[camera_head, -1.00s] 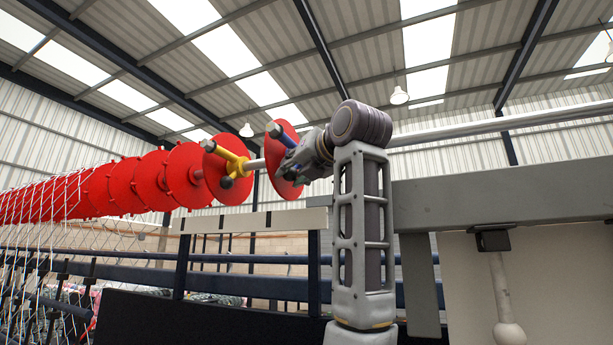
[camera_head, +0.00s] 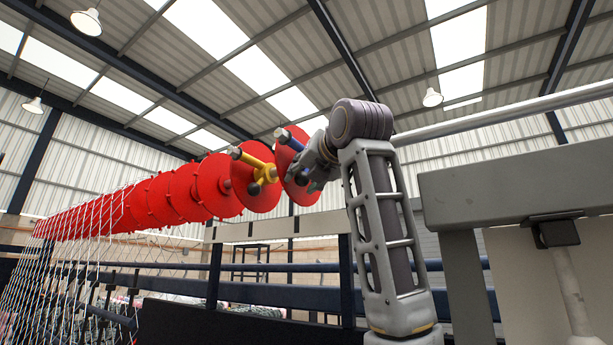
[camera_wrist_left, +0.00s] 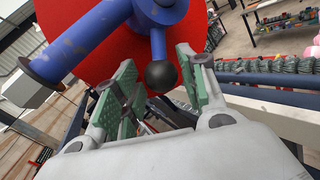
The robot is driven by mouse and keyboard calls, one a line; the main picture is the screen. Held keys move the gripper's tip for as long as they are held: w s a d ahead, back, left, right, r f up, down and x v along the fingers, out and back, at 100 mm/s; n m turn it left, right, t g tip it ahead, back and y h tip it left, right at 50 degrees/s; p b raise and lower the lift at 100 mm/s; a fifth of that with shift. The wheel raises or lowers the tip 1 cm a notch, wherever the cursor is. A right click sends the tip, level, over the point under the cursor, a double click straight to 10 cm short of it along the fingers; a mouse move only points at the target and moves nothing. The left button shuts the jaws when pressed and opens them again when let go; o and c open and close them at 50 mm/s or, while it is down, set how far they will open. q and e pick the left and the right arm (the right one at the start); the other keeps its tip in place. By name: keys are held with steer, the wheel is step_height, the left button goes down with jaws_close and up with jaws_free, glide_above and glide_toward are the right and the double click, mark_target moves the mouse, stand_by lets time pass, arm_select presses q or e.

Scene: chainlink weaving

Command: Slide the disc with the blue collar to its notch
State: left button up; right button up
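The red disc with the blue collar (camera_head: 305,187) hangs on the long metal bar (camera_head: 500,108) at its left part, just right of a red disc with a yellow collar (camera_head: 268,176). The blue collar (camera_wrist_left: 85,40) fills the upper left of the left wrist view, with the red disc (camera_wrist_left: 190,35) behind it. A black ball knob (camera_wrist_left: 161,75) hangs from the collar. My left gripper (camera_wrist_left: 160,80) has its green-padded fingers apart, one on each side of the knob, with gaps visible. A pale rail (camera_head: 262,228) with dark slots runs below the discs. My right gripper is out of view.
Several red discs (camera_head: 150,200) stand in a row farther left on the bar, above a mesh of wires (camera_head: 70,270). A grey beam (camera_head: 520,192) stands at the right. Dark blue rails (camera_head: 290,267) run below.

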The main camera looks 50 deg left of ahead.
arm_select(q)
steer(key=v, duration=1.2)
stand_by(0.4)
stand_by(0.4)
steer(key=shift+w, duration=0.1)
